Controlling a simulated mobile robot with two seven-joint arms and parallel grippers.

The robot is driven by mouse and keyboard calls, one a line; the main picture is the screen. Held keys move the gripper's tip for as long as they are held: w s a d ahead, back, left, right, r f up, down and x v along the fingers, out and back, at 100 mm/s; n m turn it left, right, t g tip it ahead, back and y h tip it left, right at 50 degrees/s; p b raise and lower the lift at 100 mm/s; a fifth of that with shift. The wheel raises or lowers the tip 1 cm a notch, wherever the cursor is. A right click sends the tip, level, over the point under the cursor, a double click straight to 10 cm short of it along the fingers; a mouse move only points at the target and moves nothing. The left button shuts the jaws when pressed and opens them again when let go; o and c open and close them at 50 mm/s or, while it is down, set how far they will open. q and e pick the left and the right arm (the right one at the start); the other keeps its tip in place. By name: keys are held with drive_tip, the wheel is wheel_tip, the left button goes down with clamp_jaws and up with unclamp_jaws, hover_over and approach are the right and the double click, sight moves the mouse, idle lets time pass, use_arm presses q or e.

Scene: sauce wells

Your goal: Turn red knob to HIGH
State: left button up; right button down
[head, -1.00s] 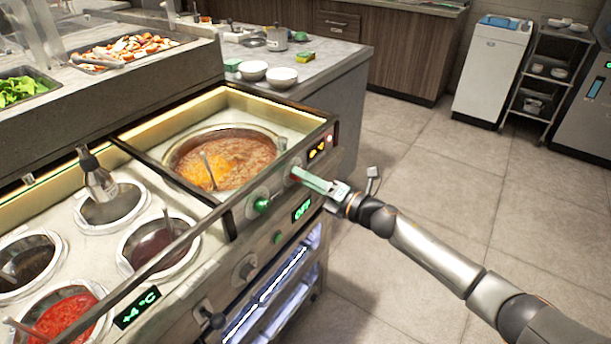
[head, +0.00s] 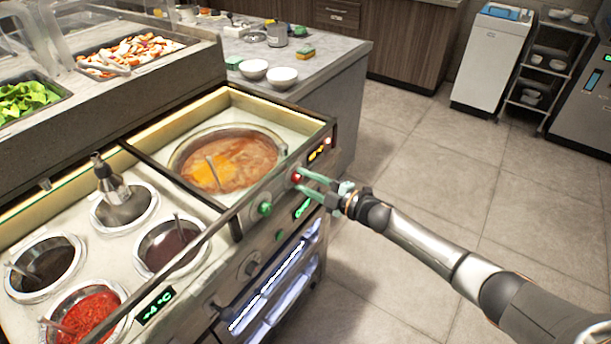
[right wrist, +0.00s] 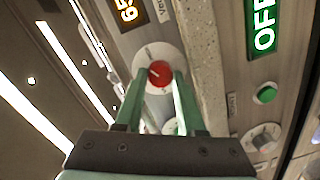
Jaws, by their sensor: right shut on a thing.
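The red knob (head: 296,178) sits on a pale round dial on the front panel of the heated soup well, below an orange-lit display (head: 320,150). In the right wrist view the red knob (right wrist: 159,73) lies between the green fingertips, with a small mark on its face pointing to the upper left. My right gripper (head: 301,179) is shut on it, one finger on each side; it also shows in the right wrist view (right wrist: 158,84). The dial's lettering is too small or hidden to read. My left gripper is not in view.
A green knob (head: 264,208) sits left of the red one, and a green display (right wrist: 264,24) reads OFF. A soup pot (head: 181,166) stands in the well behind the panel. Several sauce wells lie at the left. Open floor (head: 430,165) lies to the right.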

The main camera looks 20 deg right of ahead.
drive_tip(key=shift+r+m, duration=0.1)
drive_tip(key=shift+m, duration=0.7)
drive_tip(key=shift+m+p, duration=0.65)
drive_tip(key=shift+m, duration=0.55)
drive_tip(key=c, duration=0.5)
unclamp_jaws()
drive_tip(key=v, duration=1.2)
drive_tip(key=shift+d+p, duration=0.25)
drive_tip(key=shift+p, duration=0.2)
drive_tip(key=shift+r, duration=0.1)
